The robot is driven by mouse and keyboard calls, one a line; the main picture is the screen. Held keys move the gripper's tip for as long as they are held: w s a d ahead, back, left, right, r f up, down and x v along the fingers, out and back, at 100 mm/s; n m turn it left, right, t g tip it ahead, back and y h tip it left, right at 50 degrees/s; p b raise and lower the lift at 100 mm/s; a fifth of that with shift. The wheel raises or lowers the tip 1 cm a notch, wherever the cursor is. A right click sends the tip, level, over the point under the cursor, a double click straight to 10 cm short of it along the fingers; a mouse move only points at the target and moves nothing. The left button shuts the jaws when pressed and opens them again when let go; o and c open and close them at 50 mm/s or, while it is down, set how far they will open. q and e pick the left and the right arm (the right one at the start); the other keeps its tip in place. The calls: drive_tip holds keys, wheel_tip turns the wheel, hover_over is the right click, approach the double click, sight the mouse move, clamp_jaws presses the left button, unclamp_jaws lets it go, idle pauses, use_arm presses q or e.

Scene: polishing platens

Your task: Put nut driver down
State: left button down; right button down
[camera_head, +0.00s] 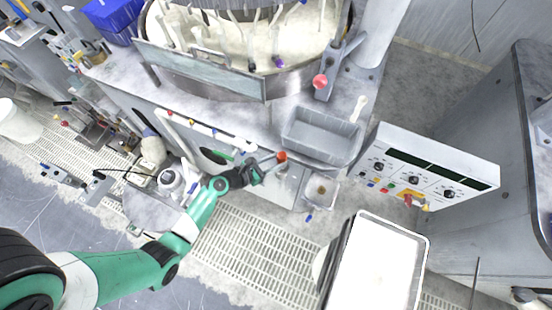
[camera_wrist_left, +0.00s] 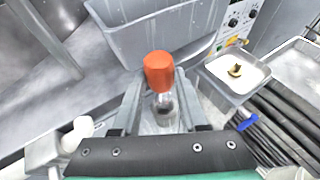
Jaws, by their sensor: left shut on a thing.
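The nut driver (camera_head: 282,156) shows as a small orange end at the front edge of the grey bench. In the left wrist view its orange handle end (camera_wrist_left: 158,72) points up and away, with a clear or metallic part below it between the fingers. My left gripper (camera_head: 270,166) is shut on it, just in front of the bench edge and left of the grey bin. The lower end of the nut driver is hidden by the gripper. Whether it touches the bench cannot be told. My right gripper is not in view.
A grey rectangular bin (camera_head: 318,152) stands on the bench beside the gripper. A small tray (camera_head: 320,190) with a brass-coloured thing is to the right. The round polishing machine (camera_head: 215,85) is behind. A control panel (camera_head: 435,168) stands right, and a white box-like surface (camera_head: 378,265) lies front right.

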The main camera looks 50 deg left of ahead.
use_arm(q)
drive_tip(key=shift+f+b, duration=0.45)
drive_tip(key=shift+f, duration=0.15)
drive_tip(key=shift+c, duration=2.2)
unclamp_jaws()
drive_tip(key=shift+r, duration=0.2)
drive_tip(key=shift+s+a+r+p, duration=0.15)
drive_tip(key=shift+s+r+p, duration=0.85)
drive_tip(key=shift+s+r, duration=0.2)
drive_tip(key=p+v, duration=0.1)
drive_tip(key=v, duration=0.8)
